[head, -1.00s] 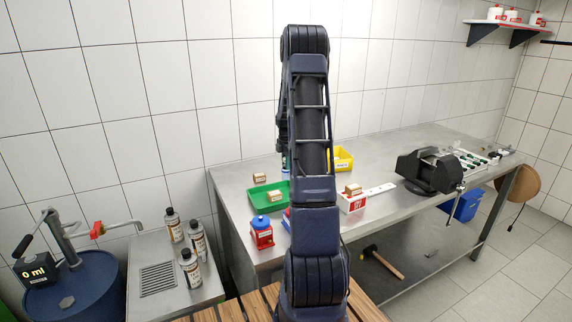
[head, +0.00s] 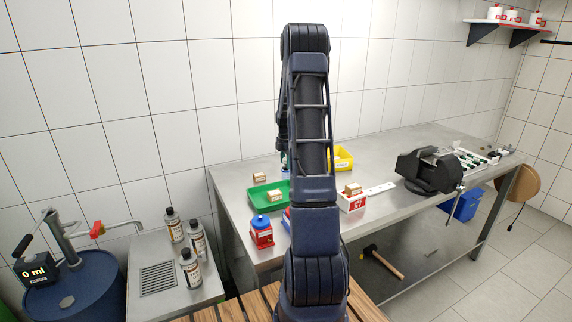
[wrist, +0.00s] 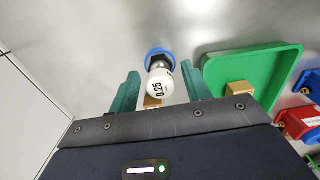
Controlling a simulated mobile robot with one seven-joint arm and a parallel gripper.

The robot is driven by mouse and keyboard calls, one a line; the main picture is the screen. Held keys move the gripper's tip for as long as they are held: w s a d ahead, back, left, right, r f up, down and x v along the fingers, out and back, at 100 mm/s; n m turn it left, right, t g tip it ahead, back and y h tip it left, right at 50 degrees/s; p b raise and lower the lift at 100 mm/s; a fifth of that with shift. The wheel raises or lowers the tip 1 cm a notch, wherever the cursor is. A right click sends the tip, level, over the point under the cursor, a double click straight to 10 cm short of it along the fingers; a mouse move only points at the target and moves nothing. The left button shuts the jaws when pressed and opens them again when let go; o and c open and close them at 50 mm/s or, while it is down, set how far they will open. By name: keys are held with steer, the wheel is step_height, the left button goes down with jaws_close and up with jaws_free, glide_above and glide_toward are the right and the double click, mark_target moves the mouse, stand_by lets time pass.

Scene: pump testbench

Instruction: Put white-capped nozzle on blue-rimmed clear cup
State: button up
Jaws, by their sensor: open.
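A nozzle with a round white cap (wrist: 161,88) marked "0.25" shows in the wrist view, between my gripper's fingers. A dark collar joins its far end. A blue rim (wrist: 158,52) lies just beyond the collar, in line with the nozzle. The clear body of the cup cannot be made out, and I cannot tell how firmly the nozzle sits on it. My gripper (wrist: 160,72) is open, with teal fingers on both sides of the nozzle and visible gaps. In the head view my arm hides most of the gripper, the nozzle and the cup.
A green tray (head: 256,204) holding a small tan block lies beside the gripper. A red container with a blue lid (head: 261,232), a yellow bin (head: 343,159) and a red-and-white box (head: 352,203) stand nearby. A black vise (head: 428,172) is farther right on the metal bench.

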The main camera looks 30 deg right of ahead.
step_height(320, 180, up, 10)
steer(key=shift+r, duration=0.1)
steer(key=s+a+r+m+t, duration=0.2)
steer(key=s+a+r+m, duration=0.7)
steer(key=s+a+r, duration=0.65)
steer(key=s+a+f+m+t, duration=0.1)
steer(key=s+a+m, duration=0.3)
steer(key=s, duration=0.8)
steer(key=s+a+f+m+t, duration=0.1)
steer(key=s+a+m, duration=0.3)
steer(key=s, duration=0.9)
steer(key=shift+a+f+m+t, duration=0.3)
steer(key=shift+a+f+m, duration=0.05)
steer(key=shift+f+m, duration=0.15)
